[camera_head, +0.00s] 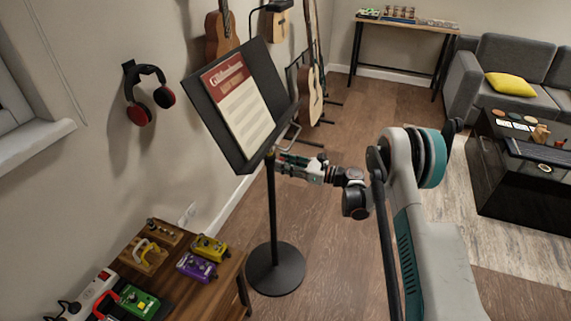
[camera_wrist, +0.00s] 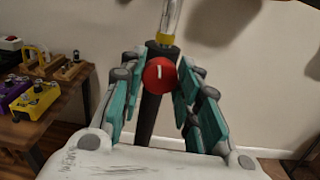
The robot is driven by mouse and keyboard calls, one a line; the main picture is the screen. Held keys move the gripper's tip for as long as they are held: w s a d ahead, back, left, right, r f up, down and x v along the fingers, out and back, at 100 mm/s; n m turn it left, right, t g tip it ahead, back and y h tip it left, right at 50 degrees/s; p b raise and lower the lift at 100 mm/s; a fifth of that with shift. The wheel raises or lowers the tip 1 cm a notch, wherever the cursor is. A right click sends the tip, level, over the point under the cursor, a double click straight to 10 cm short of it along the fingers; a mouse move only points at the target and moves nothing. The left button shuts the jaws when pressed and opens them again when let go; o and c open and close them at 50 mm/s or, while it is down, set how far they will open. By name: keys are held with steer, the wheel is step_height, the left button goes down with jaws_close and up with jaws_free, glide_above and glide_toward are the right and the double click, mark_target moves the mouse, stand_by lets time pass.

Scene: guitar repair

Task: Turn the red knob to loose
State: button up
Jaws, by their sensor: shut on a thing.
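The red knob (camera_wrist: 159,75) is round with a white line on its face, upright or nearly so, in the wrist view. It sits on the black pole (camera_wrist: 151,115) of the music stand (camera_head: 272,215), just below a yellow ring (camera_wrist: 165,39). My gripper (camera_wrist: 161,73) has its fingers on either side of the knob and is shut on it. In the head view my gripper (camera_head: 282,163) reaches the pole from the right, just under the stand's desk (camera_head: 196,91). The knob is not clearly visible there.
A sheet (camera_head: 240,105) rests on the desk. A wooden table (camera_head: 225,285) with several pedals stands at lower left. Guitars (camera_head: 311,92) stand behind, and headphones (camera_head: 150,95) hang on the wall. Floor right of the stand's round base (camera_head: 275,270) is clear.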

steer(key=n, duration=2.8)
steer(key=shift+f, duration=0.1)
steer(key=shift+n, duration=0.4)
steer(key=o, duration=1.1)
steer(key=v, duration=1.2)
